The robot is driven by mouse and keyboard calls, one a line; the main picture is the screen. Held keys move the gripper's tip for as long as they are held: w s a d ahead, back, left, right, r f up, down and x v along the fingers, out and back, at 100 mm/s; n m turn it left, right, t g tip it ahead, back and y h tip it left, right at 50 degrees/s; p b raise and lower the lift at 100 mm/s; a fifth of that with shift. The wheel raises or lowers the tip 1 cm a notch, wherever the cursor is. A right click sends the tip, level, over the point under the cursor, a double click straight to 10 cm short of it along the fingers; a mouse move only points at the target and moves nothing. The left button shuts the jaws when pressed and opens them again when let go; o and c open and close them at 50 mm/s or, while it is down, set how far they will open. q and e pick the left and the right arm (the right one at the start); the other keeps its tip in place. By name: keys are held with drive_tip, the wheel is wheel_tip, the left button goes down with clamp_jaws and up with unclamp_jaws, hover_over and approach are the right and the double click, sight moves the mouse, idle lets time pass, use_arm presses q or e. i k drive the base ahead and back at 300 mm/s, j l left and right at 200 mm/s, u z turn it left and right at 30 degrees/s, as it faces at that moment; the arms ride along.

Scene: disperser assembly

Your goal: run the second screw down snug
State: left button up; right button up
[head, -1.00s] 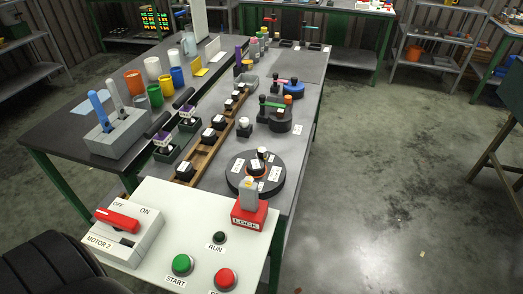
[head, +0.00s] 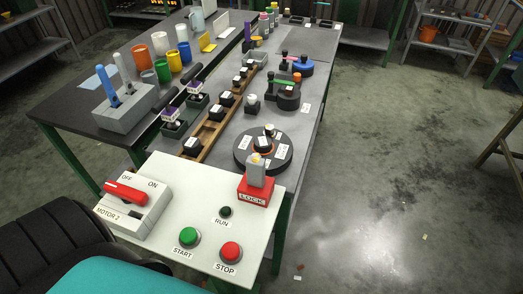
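No screw can be made out at this size. A round black turntable (head: 243,158) with white labels lies flat on the grey bench, with a small dark and white part (head: 264,143) at its centre. Behind it stand a dark fixture with a green bar (head: 287,84) and a blue round fixture (head: 301,68). A grey block (head: 131,108) at the left holds a blue-handled tool (head: 106,82) and a grey-handled tool (head: 123,68) upright. Neither of my grippers shows in the head view.
A white control panel (head: 170,215) fills the front, with a red switch, a green START button (head: 189,237), a red STOP button (head: 230,251) and a red LOCK block (head: 256,190). A wooden rail (head: 206,137) holds dark blocks. Coloured cups stand at the back left. The floor at right is open.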

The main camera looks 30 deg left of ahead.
sight(269, 129)
drive_tip(key=u, duration=1.5)
drive_tip(key=k+l+u, duration=0.4)
drive_tip(key=u, duration=0.2)
